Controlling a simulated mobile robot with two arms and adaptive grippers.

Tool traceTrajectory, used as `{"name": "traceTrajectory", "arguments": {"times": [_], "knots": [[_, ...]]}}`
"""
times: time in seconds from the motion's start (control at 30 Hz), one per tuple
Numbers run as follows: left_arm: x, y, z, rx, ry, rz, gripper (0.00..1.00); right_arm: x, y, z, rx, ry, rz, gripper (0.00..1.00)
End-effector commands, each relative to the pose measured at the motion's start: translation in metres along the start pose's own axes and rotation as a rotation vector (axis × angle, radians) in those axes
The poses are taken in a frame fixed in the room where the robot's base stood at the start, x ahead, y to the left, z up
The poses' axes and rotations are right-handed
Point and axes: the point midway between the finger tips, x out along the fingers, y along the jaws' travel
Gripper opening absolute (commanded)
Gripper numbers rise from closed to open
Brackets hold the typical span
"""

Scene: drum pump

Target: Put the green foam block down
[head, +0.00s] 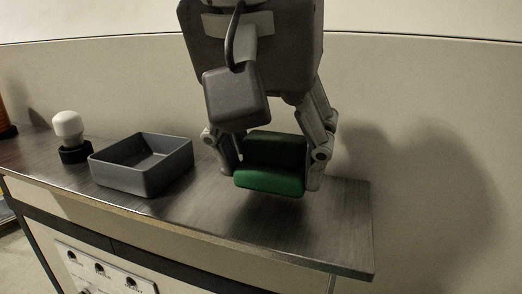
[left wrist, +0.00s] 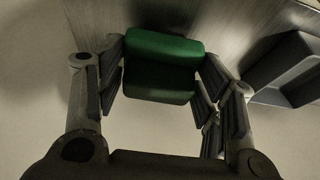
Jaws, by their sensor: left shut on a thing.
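The green foam block (head: 270,181) is between the fingers of my left gripper (head: 273,160), which is shut on it. In the head view the block is over the right part of the dark worktop (head: 340,215). Whether its underside touches the worktop or hangs just above it, I cannot tell. In the left wrist view the green foam block (left wrist: 160,66) shows between both fingers of the left gripper (left wrist: 162,75). My right gripper is in neither view.
An empty grey open tray (head: 125,178) stands left of the gripper. A white rounded knob on a dark base (head: 68,130) is further left, and an orange item (head: 4,118) is at the left edge. The worktop's right end is bare. A pale wall (head: 420,120) rises behind.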

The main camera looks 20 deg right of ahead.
Motion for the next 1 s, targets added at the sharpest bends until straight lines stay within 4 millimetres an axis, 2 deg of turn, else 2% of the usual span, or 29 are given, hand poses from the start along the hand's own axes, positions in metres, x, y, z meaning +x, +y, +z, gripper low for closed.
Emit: {"name": "traceTrajectory", "arguments": {"times": [0.2,0.47,0.5,0.63,1.0], "knots": [[0.014,-0.001,0.006,-0.002,0.0,0.002,0.43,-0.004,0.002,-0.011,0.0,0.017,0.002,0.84],[0.015,-0.001,0.007,-0.002,0.0,0.001,0.43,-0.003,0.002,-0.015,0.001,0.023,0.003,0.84],[0.015,-0.001,0.007,-0.002,0.0,0.001,0.67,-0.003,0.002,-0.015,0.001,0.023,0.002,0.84],[0.015,-0.001,0.007,-0.002,0.0,0.001,0.84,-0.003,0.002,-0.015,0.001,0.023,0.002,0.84],[0.015,-0.001,0.007,-0.001,0.0,0.0,0.84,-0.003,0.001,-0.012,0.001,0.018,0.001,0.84]]}}
